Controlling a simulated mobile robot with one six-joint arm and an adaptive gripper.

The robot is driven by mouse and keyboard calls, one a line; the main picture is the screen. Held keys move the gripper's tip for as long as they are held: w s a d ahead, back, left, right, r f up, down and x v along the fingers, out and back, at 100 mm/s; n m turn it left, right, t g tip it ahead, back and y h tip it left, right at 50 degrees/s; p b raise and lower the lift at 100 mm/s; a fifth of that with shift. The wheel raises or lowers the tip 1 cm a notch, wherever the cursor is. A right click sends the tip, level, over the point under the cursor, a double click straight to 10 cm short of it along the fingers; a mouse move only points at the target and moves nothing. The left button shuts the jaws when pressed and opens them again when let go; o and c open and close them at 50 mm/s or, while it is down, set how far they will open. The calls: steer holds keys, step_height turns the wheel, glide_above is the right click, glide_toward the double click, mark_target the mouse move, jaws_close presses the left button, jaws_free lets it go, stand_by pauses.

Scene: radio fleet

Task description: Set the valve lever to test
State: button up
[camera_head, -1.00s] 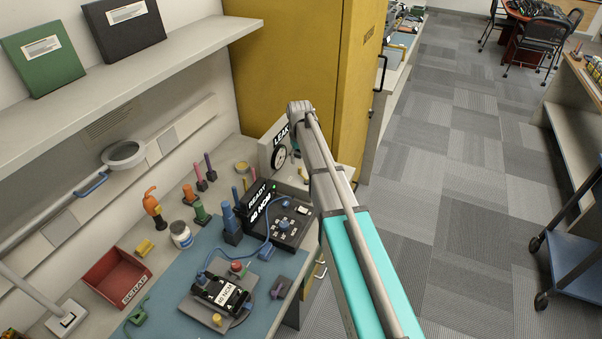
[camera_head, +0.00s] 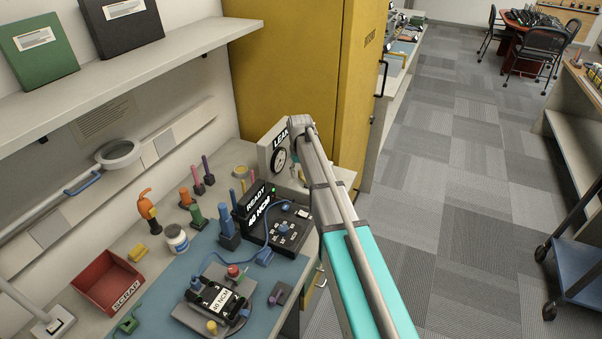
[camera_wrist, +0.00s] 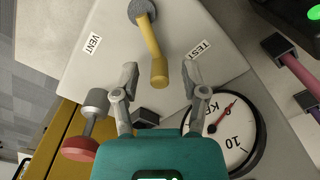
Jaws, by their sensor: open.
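The yellow valve lever (camera_wrist: 155,50) hangs from a dark round pivot on a pale panel in the wrist view. Its free end points toward my gripper, tilted slightly to the TEST side. The TEST label (camera_wrist: 200,49) is on the right of the lever and the VENT label (camera_wrist: 95,43) on the left. My gripper (camera_wrist: 161,82) is open, with one finger on each side of the lever's end; I see gaps on both sides.
A round gauge (camera_wrist: 232,135) and a red-ended knob (camera_wrist: 80,147) flank my gripper. Several pegs, a READY display (camera_head: 256,199) and a red SCRAP bin (camera_head: 108,284) stand on the bench. The yellow cabinet (camera_head: 300,70) rises behind my arm.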

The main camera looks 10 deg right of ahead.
jaws_close()
stand_by(0.4)
steer(key=shift+s+a+n, duration=0.25)
steer(key=shift+a+n, duration=0.1)
steer(key=shift+n, duration=0.75)
steer(key=shift+s+a+n, duration=0.25)
steer(key=shift+a+n, duration=0.1)
steer(key=shift+n, duration=0.75)
jaws_free()
steer(key=shift+r, duration=0.1)
